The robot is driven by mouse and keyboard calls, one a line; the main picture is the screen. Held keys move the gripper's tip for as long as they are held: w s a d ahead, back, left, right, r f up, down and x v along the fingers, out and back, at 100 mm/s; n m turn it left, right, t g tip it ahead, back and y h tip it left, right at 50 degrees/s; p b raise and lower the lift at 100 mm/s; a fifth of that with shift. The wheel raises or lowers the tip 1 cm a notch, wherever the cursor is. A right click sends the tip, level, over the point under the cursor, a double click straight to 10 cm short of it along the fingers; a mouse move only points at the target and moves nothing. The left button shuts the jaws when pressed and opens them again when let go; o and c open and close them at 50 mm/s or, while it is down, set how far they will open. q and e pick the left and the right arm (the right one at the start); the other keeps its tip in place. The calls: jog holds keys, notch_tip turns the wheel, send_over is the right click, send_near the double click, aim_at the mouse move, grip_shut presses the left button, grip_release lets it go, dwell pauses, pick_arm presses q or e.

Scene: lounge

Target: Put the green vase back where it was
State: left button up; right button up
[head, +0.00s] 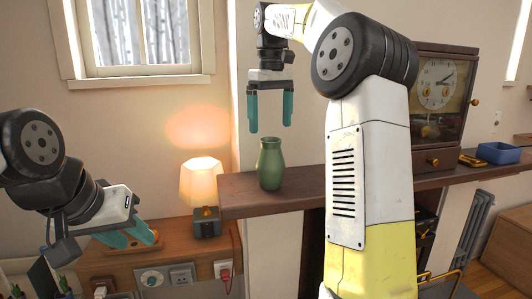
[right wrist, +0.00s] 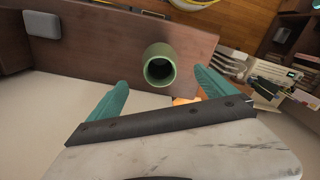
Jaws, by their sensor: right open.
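The green vase (head: 270,164) stands upright on the wooden mantel shelf (head: 300,186), near its left end. In the right wrist view I see the vase (right wrist: 160,66) from above, its round mouth facing the camera. My right gripper (head: 270,128) is above the vase, pointing down, with its teal fingers apart and nothing between them. In the wrist view its fingers (right wrist: 160,92) lie either side of the vase's line, apart from it. My left gripper (head: 135,236) is low at the left, over the wooden sideboard; its fingertip gap is not clear.
A lit lamp (head: 200,186) stands left of the shelf, on the lower sideboard (head: 185,262). My right arm hides the shelf's middle.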

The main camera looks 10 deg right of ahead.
jog(key=shift+s+r, duration=0.1)
jog(key=shift+s, duration=0.3)
jog(key=s+a+f+m+t+y, duration=0.1)
jog(key=s+f+m+t, duration=0.1)
jog(key=s+f, duration=0.5)
jog(key=s+a+f+m+t+y, duration=0.1)
jog(key=s+f+m+t, duration=0.2)
jog(key=s+f, duration=0.4)
jog(key=s+t, duration=0.1)
jog(key=s, duration=0.8)
jog(key=shift+s+f, duration=0.2)
jog(key=shift+f, duration=0.15)
jog(key=shift+a, duration=0.1)
